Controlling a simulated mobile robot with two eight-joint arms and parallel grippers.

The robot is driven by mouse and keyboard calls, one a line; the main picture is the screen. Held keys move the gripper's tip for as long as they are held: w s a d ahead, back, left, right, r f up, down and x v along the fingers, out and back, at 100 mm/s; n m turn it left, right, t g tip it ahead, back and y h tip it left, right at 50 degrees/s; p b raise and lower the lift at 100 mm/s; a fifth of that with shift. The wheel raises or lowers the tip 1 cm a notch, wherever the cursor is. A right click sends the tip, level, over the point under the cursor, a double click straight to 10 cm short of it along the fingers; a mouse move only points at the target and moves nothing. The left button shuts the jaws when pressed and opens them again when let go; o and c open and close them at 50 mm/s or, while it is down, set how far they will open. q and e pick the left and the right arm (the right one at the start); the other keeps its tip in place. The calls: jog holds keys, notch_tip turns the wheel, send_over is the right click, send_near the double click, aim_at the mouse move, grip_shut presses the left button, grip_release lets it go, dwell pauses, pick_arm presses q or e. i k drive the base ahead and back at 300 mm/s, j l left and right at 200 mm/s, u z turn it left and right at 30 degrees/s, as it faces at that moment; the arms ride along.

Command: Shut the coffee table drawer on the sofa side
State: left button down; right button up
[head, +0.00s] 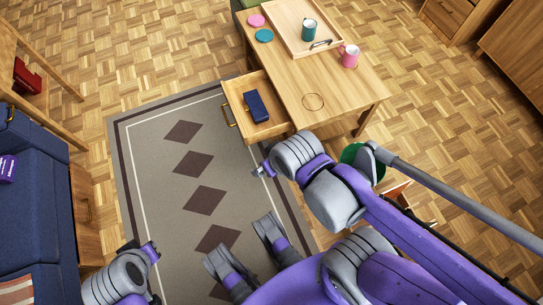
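The wooden coffee table (345,92) stands at the upper middle of the head view. Its drawer (273,127) is pulled out toward the sofa on the left, with a dark handle (228,113) on its front. A dark blue box-like item (257,106) lies inside the drawer. My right gripper (263,171) is just below the drawer's near corner, apart from the handle and seemingly empty; its finger gap is too small to judge. My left gripper (151,252) is low at the left over the rug, away from the drawer; its fingers are not clear.
The blue sofa (40,205) fills the left edge. The patterned rug (160,165) lies clear between sofa and drawer. On the table are a wooden tray (290,35), a teal mug (309,30), a pink mug (349,56) and coasters. A green bin (350,154) is partly hidden by my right arm.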

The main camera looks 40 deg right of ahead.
aim_at(279, 122)
jog(key=j+z, duration=0.25)
jog(key=z, duration=0.2)
jog(key=k+j+z, duration=0.2)
jog(key=z, duration=0.3)
jog(key=i+j, duration=0.15)
jog(key=i, duration=0.25)
jog(key=i+j+z, duration=0.1)
jog(key=i, duration=0.25)
